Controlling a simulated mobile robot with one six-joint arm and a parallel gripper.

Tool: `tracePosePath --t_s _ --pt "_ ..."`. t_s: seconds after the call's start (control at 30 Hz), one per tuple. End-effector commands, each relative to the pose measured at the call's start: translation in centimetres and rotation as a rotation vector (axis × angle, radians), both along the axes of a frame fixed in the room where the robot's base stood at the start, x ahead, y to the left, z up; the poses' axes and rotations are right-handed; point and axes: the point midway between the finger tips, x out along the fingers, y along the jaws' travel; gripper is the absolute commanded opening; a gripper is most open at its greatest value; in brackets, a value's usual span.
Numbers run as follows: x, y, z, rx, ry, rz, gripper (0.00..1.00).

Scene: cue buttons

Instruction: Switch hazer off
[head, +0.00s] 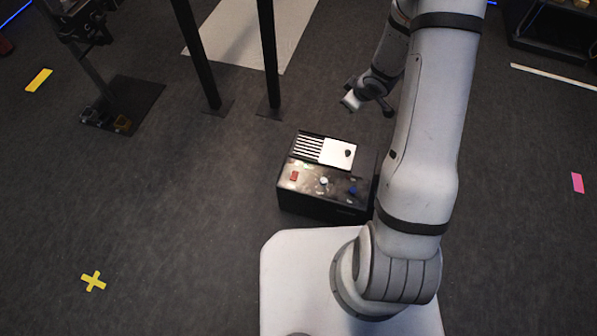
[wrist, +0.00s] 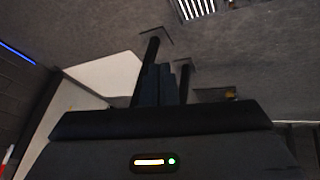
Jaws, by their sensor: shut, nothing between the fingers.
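A black box (head: 320,208), which looks like the hazer, stands on the floor in front of my base. Its top has a white plate with dark slots (head: 322,149) and a dark round knob (head: 347,153). On its near face are a red button (head: 294,175), a white knob (head: 323,181) and a blue knob (head: 353,190). My gripper (head: 350,101) is in the air beyond the box, apart from it. In the wrist view my gripper (wrist: 166,72) is shut and empty, and only part of the slotted plate (wrist: 195,8) shows at the top edge.
Two black posts (head: 197,60) stand on floor plates beyond the box, near a pale mat (head: 250,35). A black stand (head: 115,100) is at the upper left. The floor left of the box is clear.

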Motion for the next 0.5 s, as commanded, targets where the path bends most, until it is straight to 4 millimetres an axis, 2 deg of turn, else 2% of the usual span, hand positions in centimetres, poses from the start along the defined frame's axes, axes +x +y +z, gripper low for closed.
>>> tracePosePath --t_s 0.03,0.1,0.2,0.33,0.4,0.5 --pt "-0.5 0.9 -4.5 0.046 0.022 0.058 0.00" --pt "-1.3 2.3 -8.6 0.118 0.040 0.141 0.00" --pt "-3.2 4.3 -13.7 0.228 0.070 0.245 0.00" --pt "-5.9 6.4 -18.2 0.357 0.106 0.342 0.00" --pt "-7.1 7.2 -19.7 0.409 0.121 0.375 0.00" --pt "-8.2 7.9 -20.9 0.459 0.134 0.407 0.00"
